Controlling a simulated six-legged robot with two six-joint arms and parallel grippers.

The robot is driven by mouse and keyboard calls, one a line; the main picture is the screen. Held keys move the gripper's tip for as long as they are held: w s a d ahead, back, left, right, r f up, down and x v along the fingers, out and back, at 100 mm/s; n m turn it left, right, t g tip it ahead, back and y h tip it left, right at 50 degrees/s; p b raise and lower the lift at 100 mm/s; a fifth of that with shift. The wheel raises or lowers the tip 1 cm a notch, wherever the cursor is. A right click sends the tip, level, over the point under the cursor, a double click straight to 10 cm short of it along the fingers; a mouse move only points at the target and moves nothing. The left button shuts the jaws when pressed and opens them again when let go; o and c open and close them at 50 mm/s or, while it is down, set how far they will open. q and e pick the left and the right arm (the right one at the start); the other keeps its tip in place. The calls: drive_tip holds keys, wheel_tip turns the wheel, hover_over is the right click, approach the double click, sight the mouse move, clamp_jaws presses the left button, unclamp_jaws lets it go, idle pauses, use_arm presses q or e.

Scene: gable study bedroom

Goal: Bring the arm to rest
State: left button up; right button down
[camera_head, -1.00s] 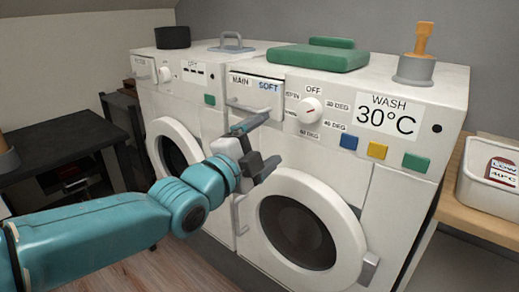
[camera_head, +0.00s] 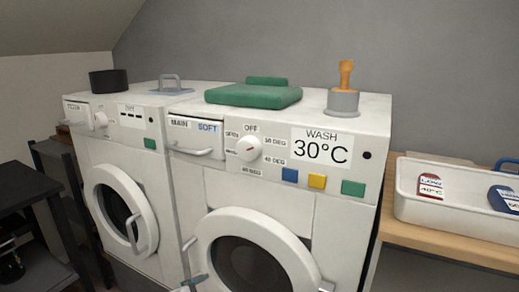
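Only a grey-teal tip of what looks like my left gripper (camera_head: 195,281) shows at the bottom edge, in front of the washing machine. The rest of that arm is out of the picture, and I cannot tell whether its fingers are open or shut. My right gripper is not in view. The white washing machine (camera_head: 330,222) carries a "WASH 30°C" label, a round dial (camera_head: 248,149) and a MAIN/SOFT drawer (camera_head: 194,138). Its round door (camera_head: 225,217) looks shut.
A second white machine (camera_head: 110,158) stands at left. Folded green cloth (camera_head: 252,96), a black pot (camera_head: 108,81) and a grey holder (camera_head: 343,102) with an orange-handled tool sit on top. A white tray (camera_head: 450,219) with labelled items is on the wooden shelf (camera_head: 430,243) at right.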

use_arm(q)
drive_tip(key=s+f+n+g, duration=0.4)
drive_tip(key=s+f, duration=0.3)
drive_tip(key=f, duration=0.7)
drive_tip(key=s+d+f+n+g, duration=0.1)
drive_tip(key=s+f+n+g, duration=0.1)
drive_tip(key=s+f+n, duration=0.35)
drive_tip(key=s+f+n+g, duration=0.2)
drive_tip(key=s+f+n, duration=0.1)
drive_tip(key=s, duration=0.6)
drive_tip(key=s+d+f+n+g, duration=0.15)
drive_tip(key=s+f+n, duration=0.25)
drive_tip(key=s, duration=0.4)
wheel_tip(320, 180, up, 20)
drive_tip(key=p, duration=1.9)
drive_tip(key=shift+w+a+f+n+g+y, duration=0.25)
drive_tip(key=shift+w+n+g+y, duration=0.05)
drive_tip(key=shift+w+n+g, duration=0.15)
